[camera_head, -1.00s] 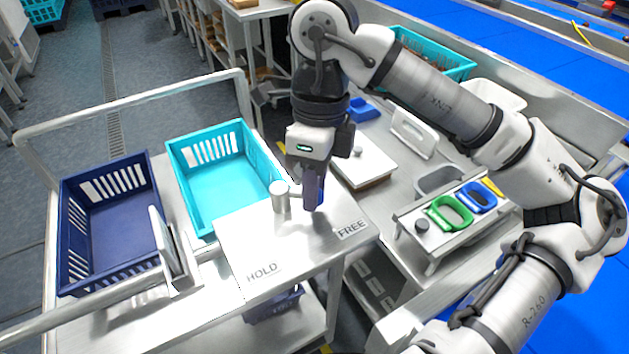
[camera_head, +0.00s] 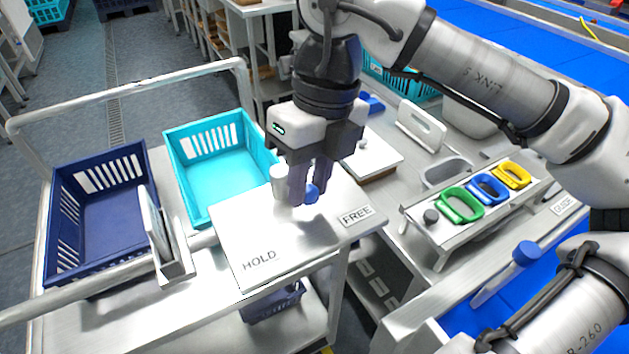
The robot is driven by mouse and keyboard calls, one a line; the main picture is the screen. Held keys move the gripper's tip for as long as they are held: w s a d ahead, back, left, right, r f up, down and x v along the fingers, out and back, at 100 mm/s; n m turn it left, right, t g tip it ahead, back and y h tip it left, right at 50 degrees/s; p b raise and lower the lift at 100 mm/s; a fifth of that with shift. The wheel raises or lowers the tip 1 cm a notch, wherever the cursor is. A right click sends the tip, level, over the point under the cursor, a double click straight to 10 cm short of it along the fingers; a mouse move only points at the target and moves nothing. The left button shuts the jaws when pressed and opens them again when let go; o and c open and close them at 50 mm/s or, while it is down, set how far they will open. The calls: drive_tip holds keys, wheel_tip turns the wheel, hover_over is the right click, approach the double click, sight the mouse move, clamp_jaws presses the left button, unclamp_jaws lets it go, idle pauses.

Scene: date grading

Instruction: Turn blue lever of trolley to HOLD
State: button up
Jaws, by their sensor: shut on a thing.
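The trolley's lever has an upright metal post (camera_head: 279,184) on a pale plate (camera_head: 290,240). Its blue end (camera_head: 312,193) points right from the post, towards the FREE label (camera_head: 356,216) rather than the HOLD label (camera_head: 260,261) at the plate's front left. My gripper (camera_head: 308,194) reaches down from above, its dark fingers shut on the blue end. The fingers hide the arm of the lever between post and blue end.
On the trolley stand a turquoise crate (camera_head: 181,192) and a navy crate (camera_head: 60,235), with a metal rail (camera_head: 130,95) behind. To the right, a stand (camera_head: 425,215) carries green, blue and yellow rings. The plate near HOLD is clear.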

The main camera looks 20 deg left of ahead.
drive_tip(key=m+b, duration=0.1)
drive_tip(key=m, duration=0.1)
drive_tip(key=s+m, duration=0.1)
drive_tip(key=shift+s+a+f+m+y+b, duration=0.2)
drive_tip(key=shift+a+m+y+b, duration=0.1)
drive_tip(key=shift+a+m+b, duration=0.1)
drive_tip(key=m, duration=0.1)
drive_tip(key=s+a+m+t+b, duration=0.1)
drive_tip(key=m, duration=0.1)
drive_tip(key=shift+a+r+m, duration=0.1)
drive_tip(key=shift+m, duration=0.2)
drive_tip(key=m, duration=0.1)
drive_tip(key=a+m+b, duration=0.1)
drive_tip(key=m, duration=0.1)
drive_tip(key=shift+s+a+r+t, duration=0.1)
drive_tip(key=shift+s+a+t, duration=0.15)
drive_tip(key=shift+s+t, duration=0.1)
drive_tip(key=shift+a+m+t, duration=0.15)
drive_tip(key=shift+a+m, duration=0.15)
drive_tip(key=shift+m, duration=0.5)
drive_tip(key=shift+a+m+t, duration=0.1)
drive_tip(key=shift+a+m, duration=0.2)
drive_tip(key=shift+m, duration=0.5)
drive_tip(key=o, duration=1)
drive_tip(key=shift+a, duration=0.1)
